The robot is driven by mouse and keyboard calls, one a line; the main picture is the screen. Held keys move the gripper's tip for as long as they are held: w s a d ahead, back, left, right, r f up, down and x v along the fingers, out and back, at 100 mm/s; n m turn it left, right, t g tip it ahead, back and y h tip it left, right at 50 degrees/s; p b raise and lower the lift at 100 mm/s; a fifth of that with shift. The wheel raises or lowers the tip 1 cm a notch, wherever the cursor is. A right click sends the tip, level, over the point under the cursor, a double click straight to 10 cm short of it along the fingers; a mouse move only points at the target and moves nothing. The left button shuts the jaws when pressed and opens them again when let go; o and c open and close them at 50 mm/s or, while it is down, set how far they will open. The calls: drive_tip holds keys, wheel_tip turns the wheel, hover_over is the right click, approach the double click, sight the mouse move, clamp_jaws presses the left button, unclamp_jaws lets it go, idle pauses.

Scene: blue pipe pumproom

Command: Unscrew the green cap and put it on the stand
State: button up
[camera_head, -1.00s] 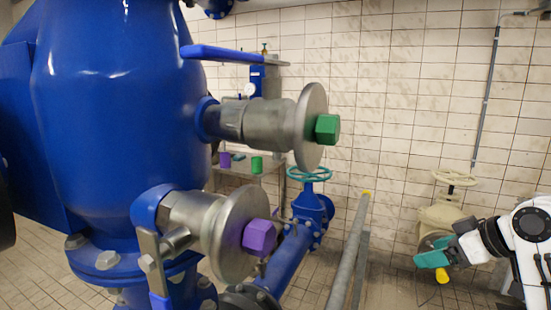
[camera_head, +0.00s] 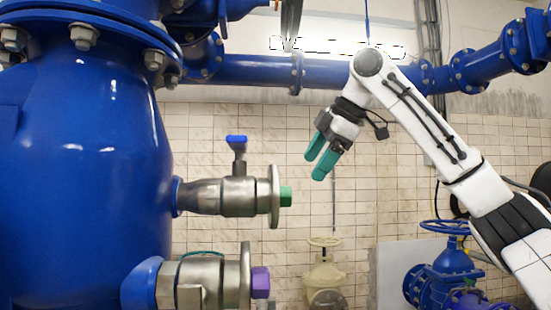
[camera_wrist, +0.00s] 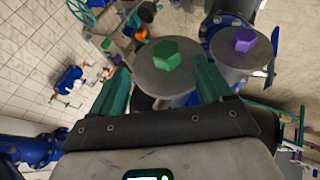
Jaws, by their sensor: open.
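The green hex cap (camera_head: 286,196) sits on the face of the upper flange (camera_head: 275,197), at the end of a metal valve pipe on the blue vessel. It also shows in the wrist view (camera_wrist: 167,54), ahead of and between my fingers. My gripper (camera_head: 314,168) has teal fingers, open and empty. In the head view it hangs above and to the right of the cap, apart from it, pointing down-left. In the wrist view my gripper (camera_wrist: 161,66) has a finger on each side of the picture's middle. I cannot make out the stand clearly in either current view.
A purple hex cap (camera_head: 260,283) sits on a lower flange (camera_head: 245,277) below the green one. The large blue vessel (camera_head: 85,190) fills the left. A blue-handled valve lever (camera_head: 237,142) rises above the upper pipe. A blue pipe (camera_head: 250,72) crosses overhead.

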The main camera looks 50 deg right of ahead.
sight(286, 196)
drive_tip(key=x, duration=0.9)
drive_tip(key=shift+w+a+f, duration=0.15)
drive_tip(key=shift+w+a, duration=0.15)
drive_tip(key=shift+a, duration=0.45)
